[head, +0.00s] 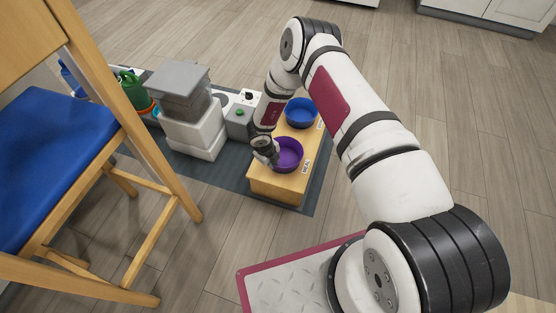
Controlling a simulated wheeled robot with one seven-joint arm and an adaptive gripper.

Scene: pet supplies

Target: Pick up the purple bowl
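The purple bowl (290,155) sits upright on a low wooden stand (276,188), near the stand's front end. My gripper (270,160) is at the bowl's left side, reaching down to its rim from above. The gripper's fingers are small and partly hidden against the bowl, so I cannot tell whether they are open or shut, or whether they touch the rim. A label reading MEAL is on the stand to the right of the bowl.
A blue bowl (301,112) is on the same stand behind the purple one. A grey and white feeder (182,97) stands to the left on a dark mat (225,174). A wooden chair (153,143) with a blue seat fills the left. The floor to the right is clear.

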